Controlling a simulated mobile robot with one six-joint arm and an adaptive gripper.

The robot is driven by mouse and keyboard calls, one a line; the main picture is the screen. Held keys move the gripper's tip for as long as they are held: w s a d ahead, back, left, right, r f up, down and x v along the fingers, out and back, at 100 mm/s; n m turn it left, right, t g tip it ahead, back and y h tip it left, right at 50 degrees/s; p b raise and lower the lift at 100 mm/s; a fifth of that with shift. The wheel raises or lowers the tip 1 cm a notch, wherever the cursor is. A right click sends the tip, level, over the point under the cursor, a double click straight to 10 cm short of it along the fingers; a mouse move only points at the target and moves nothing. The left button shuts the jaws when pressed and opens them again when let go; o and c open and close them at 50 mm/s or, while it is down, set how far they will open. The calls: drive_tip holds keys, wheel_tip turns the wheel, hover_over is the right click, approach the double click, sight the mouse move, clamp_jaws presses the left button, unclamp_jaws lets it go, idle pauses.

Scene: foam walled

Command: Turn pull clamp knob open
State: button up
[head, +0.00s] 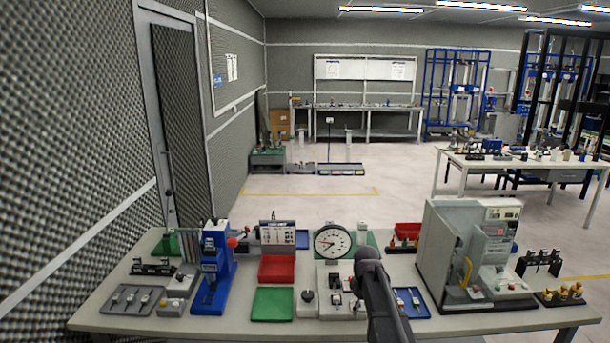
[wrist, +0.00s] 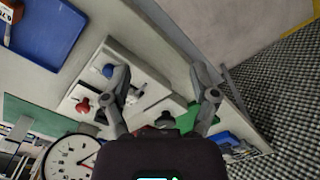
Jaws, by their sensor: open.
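My gripper (wrist: 160,84) is open in the wrist view, its two fingers spread with nothing held between them. Beneath it are light plates (wrist: 128,62) carrying small fittings. A blue knob (wrist: 108,71) and a red knob (wrist: 82,106) lie by the left finger. I cannot tell which of these is the pull clamp knob. In the head view, my arm hides part of the light fixture plate (head: 333,304) on the bench, and the fingers cannot be made out.
A round dial gauge (head: 333,241) stands behind the fixtures. A large grey machine (head: 448,258) stands to the right, and a blue press (head: 212,268) to the left. Red (head: 277,269) and green (head: 272,304) trays lie between. The bench (head: 120,312) is crowded, with bare strips at its front.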

drive_tip(key=s+f+m+b, duration=0.3)
drive_tip(key=s+m, duration=0.1)
drive_tip(key=s, duration=0.7)
drive_tip(key=s+f+m+b, duration=0.4)
drive_tip(key=s+m, duration=0.1)
drive_tip(key=s, duration=0.5)
drive_tip(key=shift+s+a+f+m, duration=0.15)
drive_tip(key=shift+s+a+m, duration=0.05)
drive_tip(key=shift+s+m, duration=0.15)
